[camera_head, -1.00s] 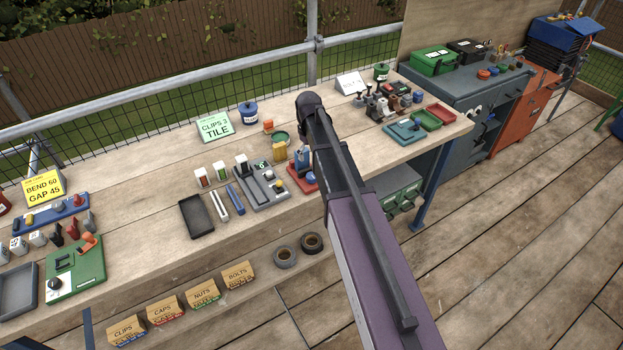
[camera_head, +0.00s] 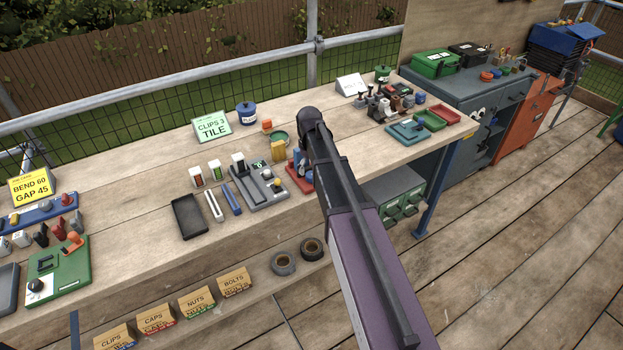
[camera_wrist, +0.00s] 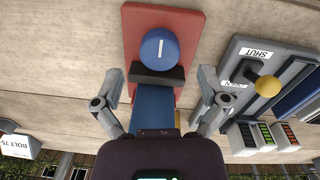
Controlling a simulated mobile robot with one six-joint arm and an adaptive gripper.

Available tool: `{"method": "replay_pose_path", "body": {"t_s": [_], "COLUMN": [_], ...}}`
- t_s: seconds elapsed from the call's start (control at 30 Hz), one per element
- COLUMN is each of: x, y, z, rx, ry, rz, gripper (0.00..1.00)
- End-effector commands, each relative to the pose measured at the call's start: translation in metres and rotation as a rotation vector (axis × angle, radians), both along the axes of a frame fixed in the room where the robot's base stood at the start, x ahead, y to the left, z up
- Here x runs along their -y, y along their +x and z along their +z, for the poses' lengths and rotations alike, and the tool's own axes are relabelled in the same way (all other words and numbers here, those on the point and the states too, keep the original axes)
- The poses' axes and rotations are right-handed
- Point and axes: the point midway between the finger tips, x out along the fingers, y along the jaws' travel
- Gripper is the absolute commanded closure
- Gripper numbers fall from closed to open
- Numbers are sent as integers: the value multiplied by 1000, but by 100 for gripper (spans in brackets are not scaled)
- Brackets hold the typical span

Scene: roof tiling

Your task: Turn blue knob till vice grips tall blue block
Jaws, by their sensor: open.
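The blue knob (camera_wrist: 160,48) is round, with a white line running up and down in the wrist view. It sits on the red vice base (camera_wrist: 133,25). A dark jaw bar (camera_wrist: 157,77) lies beside the knob, and the tall blue block (camera_wrist: 153,105) is just below it in the picture. Whether the jaw touches the block I cannot tell. My gripper (camera_wrist: 161,82) is open, its fingers spread on either side of the jaw and block, touching neither visibly. In the head view my arm partly hides the red vice base (camera_head: 294,180).
A grey fixture (camera_wrist: 245,65) with a yellow knob (camera_wrist: 267,86) and SHUT label stands close by at right in the wrist view. A dark tray (camera_head: 190,216) and a blue bar (camera_head: 231,199) lie on the bench. The bench front has free room.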

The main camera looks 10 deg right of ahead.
Motion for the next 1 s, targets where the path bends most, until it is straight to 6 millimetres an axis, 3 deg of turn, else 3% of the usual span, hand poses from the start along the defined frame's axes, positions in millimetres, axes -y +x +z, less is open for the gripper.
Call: {"method": "replay_pose_path", "body": {"t_s": [0.4,0.9,1.0], "x": [1,1,1], "y": [1,1,1], "z": [-29,-32,-32], "rx": [0,0,0], "ry": [0,0,0], "rz": [0,0,0], "gripper": [7,7,34]}}
